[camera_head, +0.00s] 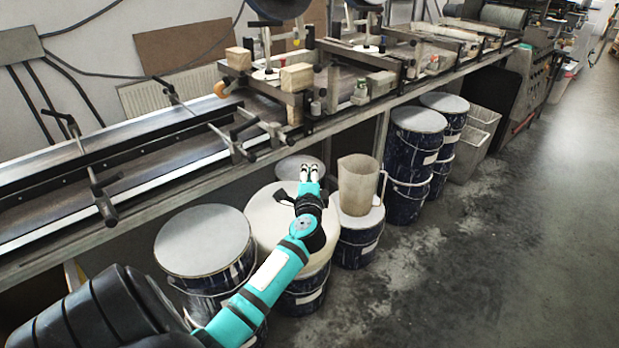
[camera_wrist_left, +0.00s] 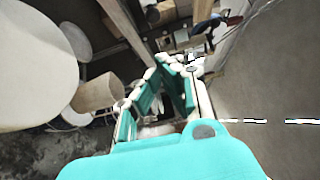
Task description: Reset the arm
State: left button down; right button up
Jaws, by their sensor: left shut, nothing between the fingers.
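My left arm, teal and black, comes in from the bottom left of the head view. It reaches out over the drums beside the conveyor. My left gripper (camera_head: 310,173) is at its end, above the white-topped drum (camera_head: 262,222) and just left of the beige jug (camera_head: 357,184). It is shut and empty. In the left wrist view the gripper's teal and white fingers (camera_wrist_left: 175,68) point up the picture, and nothing shows between the tips. The jug also shows in that view (camera_wrist_left: 97,93), left of the fingers. My right gripper is in neither view.
The conveyor (camera_head: 130,128) runs along the left and back, with clamps and wooden blocks (camera_head: 296,77) on it. A grey-lidded drum (camera_head: 203,240) stands left of my arm, and more drums (camera_head: 418,120) stand at the right. The concrete floor (camera_head: 490,240) at the right is clear.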

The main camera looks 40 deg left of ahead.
pick_arm(q)
jog(key=shift+v, duration=1)
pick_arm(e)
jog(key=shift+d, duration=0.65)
